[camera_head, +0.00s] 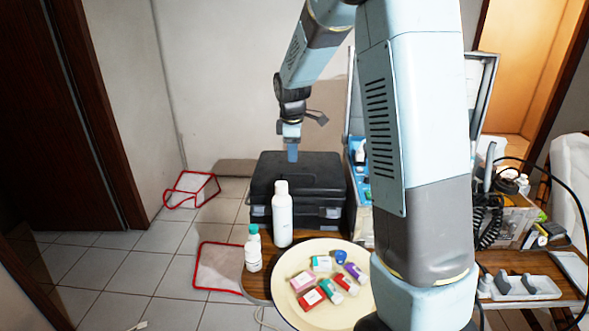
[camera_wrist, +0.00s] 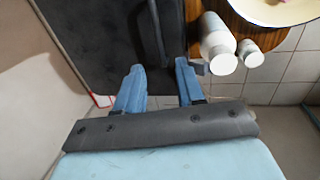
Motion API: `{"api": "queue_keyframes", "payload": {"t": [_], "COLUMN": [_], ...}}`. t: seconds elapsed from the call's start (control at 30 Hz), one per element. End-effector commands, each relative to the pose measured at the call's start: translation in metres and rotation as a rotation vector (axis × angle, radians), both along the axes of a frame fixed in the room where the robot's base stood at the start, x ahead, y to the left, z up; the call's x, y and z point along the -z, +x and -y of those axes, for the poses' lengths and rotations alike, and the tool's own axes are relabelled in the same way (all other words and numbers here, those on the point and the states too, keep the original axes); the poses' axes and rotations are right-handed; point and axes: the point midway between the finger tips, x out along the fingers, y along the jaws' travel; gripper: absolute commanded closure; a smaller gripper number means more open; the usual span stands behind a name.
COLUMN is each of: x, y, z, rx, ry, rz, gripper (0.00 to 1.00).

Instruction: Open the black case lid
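The black case (camera_head: 300,178) stands on the wooden table behind the bottles, with its lid down and grey latches on its front face. In the wrist view its dark surface (camera_wrist: 95,35) fills the upper left and middle. The right fingertip is close to a small grey piece at the case's edge. I cannot tell whether either finger touches the case.
A tall white bottle (camera_head: 282,214) stands right before the case, with a smaller white bottle (camera_head: 253,250) to its left. A cream plate (camera_head: 325,253) with several small boxes lies in front. An open case with blue contents (camera_head: 358,180) stands to the right.

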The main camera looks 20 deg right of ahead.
Motion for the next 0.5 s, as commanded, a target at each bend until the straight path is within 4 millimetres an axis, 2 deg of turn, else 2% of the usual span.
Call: {"api": "queue_keyframes", "payload": {"t": [0.2, 0.5], "x": [0.039, 0.07], "y": [0.006, 0.013], "z": [0.002, 0.004], "rx": [-0.001, 0.001], "ry": [0.0, 0.0], "rz": [-0.004, -0.001], "gripper": [0.62, 0.62]}}
